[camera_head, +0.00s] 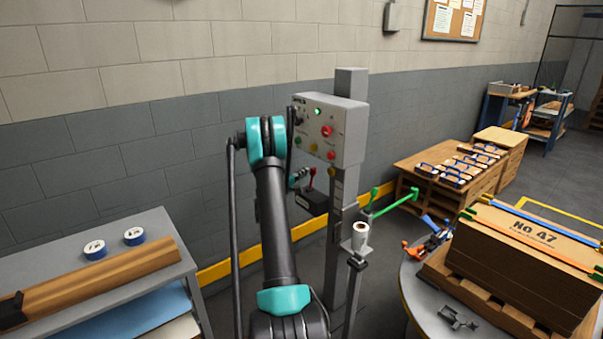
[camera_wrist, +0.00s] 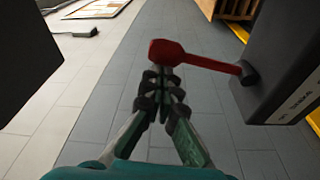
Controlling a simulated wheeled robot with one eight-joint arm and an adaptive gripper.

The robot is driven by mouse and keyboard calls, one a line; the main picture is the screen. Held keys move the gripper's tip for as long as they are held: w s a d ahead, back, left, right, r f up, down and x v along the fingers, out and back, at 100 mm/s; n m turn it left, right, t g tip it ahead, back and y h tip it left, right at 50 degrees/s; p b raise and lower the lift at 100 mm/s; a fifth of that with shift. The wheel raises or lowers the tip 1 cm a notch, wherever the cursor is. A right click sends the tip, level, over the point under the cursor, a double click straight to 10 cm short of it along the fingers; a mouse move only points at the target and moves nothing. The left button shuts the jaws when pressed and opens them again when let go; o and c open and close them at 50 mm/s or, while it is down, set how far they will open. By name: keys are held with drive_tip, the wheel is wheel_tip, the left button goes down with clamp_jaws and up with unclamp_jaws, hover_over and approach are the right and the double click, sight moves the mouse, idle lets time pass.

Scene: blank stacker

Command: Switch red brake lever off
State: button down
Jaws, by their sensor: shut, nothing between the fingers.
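The red brake lever (camera_wrist: 205,62) sticks out from the side of a dark box (camera_wrist: 278,75) at the right of the wrist view. Its wide red end lies just beyond the tips of my gripper (camera_wrist: 164,76). The fingers are shut with nothing between them. I cannot tell whether the tips touch the lever. In the head view the lever (camera_head: 311,173) shows small and upright-looking above the dark box (camera_head: 314,202) on the grey post. My gripper (camera_head: 297,179) is just left of it, partly hidden by my arm.
A grey control panel (camera_head: 345,118) with coloured buttons is above the lever on the post (camera_head: 349,190).

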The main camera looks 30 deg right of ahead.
drive_tip(key=shift+s+d+f+m, duration=0.15)
drive_tip(key=shift+s+m, duration=0.35)
drive_tip(key=shift+s, duration=0.65)
drive_tip(key=shift+f, duration=0.1)
drive_tip(key=a, duration=1.1)
drive_tip(key=shift+w+a+r, duration=0.15)
drive_tip(key=shift+a+r, duration=0.1)
drive_tip(key=shift+a, duration=0.15)
